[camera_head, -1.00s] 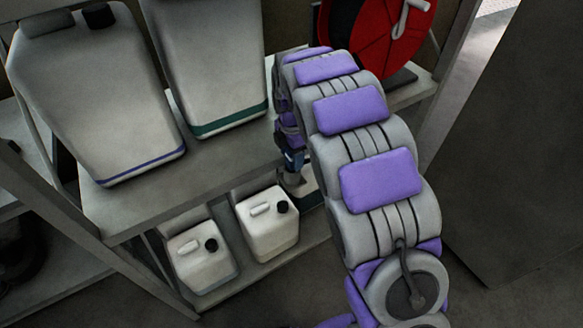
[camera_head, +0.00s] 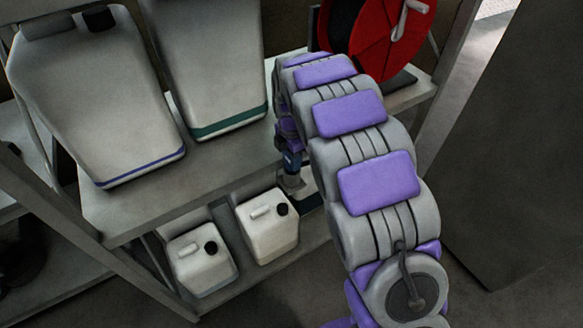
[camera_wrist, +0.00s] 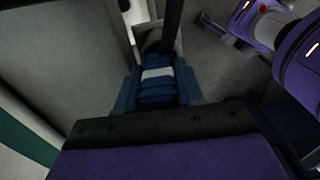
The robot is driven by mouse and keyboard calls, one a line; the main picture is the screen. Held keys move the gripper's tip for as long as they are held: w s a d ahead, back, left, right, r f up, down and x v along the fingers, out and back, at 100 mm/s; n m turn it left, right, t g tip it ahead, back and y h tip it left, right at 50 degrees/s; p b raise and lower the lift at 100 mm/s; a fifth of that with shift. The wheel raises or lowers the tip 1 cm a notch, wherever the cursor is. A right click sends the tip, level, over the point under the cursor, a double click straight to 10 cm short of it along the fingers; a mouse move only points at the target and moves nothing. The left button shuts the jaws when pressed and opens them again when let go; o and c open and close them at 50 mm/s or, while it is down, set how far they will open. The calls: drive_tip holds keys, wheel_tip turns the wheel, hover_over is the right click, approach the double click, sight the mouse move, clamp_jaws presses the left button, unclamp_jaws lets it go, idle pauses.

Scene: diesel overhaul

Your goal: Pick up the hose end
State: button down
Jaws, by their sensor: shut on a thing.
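The hose end (camera_wrist: 160,46) shows in the wrist view as a dark piece at the tips of my blue fingers, with a dark hose running up from it. My gripper (camera_wrist: 157,84) is shut on it. A blue ribbed part with a pale band lies between the two fingers. The fingers hide much of the hose end. In the head view my gripper (camera_head: 292,162) is small, at the front edge of the shelf, partly behind my arm. The hose end cannot be made out there.
A red reel with a pale crank (camera_head: 388,38) stands on the upper shelf (camera_head: 225,160) at the right. Two large canisters stand on it at the left (camera_head: 95,95) and middle (camera_head: 205,65). Small white jugs (camera_head: 268,228) stand on the lower shelf. A dark panel (camera_head: 510,150) is at the right.

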drive_tip(key=shift+r, duration=0.1)
wheel_tip(320, 180, up, 11)
drive_tip(key=shift+w+f+p, duration=0.1)
drive_tip(key=shift+f+p, duration=0.1)
drive_tip(key=shift+p, duration=1.05)
wheel_tip(320, 180, up, 7)
drive_tip(key=p, duration=0.3)
drive_tip(key=shift+f, duration=0.15)
